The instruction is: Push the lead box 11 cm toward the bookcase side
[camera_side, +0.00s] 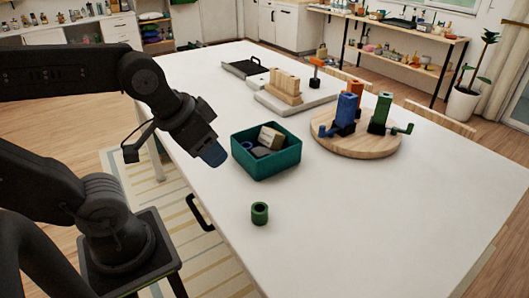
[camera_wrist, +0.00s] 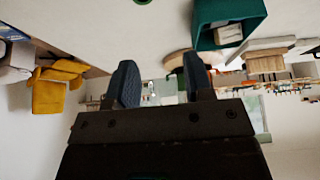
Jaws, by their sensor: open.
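No box is plainly marked as the lead box. The teal open-topped box (camera_side: 266,163) stands on the white table (camera_side: 345,215), holding a tan block (camera_side: 270,138), a dark grey piece and a blue ring. The teal box also shows at the top of the wrist view (camera_wrist: 257,22). My gripper (camera_side: 214,155) is left of the teal box in the side view, above the table edge and apart from it. In the wrist view my gripper (camera_wrist: 160,62) has its two dark blue fingers apart with nothing between them.
A pale board (camera_side: 292,106) with wooden blocks and a dark tray (camera_side: 243,67) are behind. Shelves (camera_side: 400,30) stand beyond the table.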

